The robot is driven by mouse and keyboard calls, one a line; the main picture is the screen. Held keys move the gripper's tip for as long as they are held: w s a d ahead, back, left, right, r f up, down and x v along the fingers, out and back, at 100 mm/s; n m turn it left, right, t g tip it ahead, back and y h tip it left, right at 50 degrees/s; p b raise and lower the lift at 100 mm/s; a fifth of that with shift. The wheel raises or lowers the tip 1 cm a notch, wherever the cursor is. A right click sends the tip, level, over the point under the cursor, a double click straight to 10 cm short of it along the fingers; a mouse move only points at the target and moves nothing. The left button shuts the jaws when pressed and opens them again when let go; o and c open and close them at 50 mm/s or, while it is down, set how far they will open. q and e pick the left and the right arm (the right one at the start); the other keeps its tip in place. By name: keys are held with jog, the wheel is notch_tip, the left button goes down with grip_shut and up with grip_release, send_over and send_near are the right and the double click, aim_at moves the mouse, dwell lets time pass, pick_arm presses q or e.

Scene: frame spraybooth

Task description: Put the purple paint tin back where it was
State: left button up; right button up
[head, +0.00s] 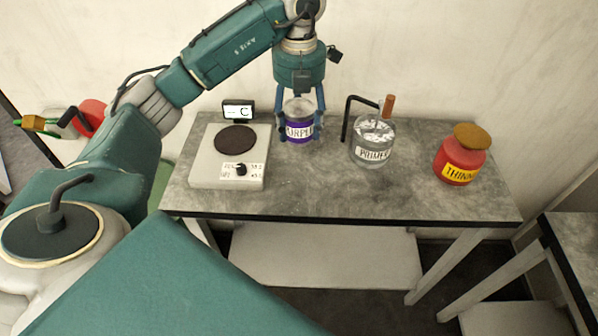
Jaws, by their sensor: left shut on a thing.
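The purple paint tin (299,132) has a purple body, a white label reading "PURPLE" partly covered by a finger, and a pale grey top. It is upright at the back of the grey table, between the scale and the primer jar. My left gripper (299,130) comes down from above and is shut around the tin, one finger on each side. The tin's base is at or very near the tabletop; I cannot tell if it touches. My right gripper does not show.
A hotplate-like scale (205,172) with a dark round plate (235,139) and a small display (238,111) stands left. A primer jar (371,152) stands right beside a black bent bracket (346,120). A red thinner can (460,165) is further right. The table's front (340,195) is clear.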

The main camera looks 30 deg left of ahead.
pick_arm(q)
jog(key=p, duration=0.1)
send_over(299, 178)
notch_tip(299, 178, down, 11)
jog(key=shift+f, duration=0.1)
notch_tip(299, 178, down, 3)
jog(key=shift+f+p, duration=0.2)
jog(key=shift+p, duration=0.35)
jog(key=shift+f, duration=0.4)
jog(key=shift+f, duration=0.1)
jog(key=o, duration=1.5)
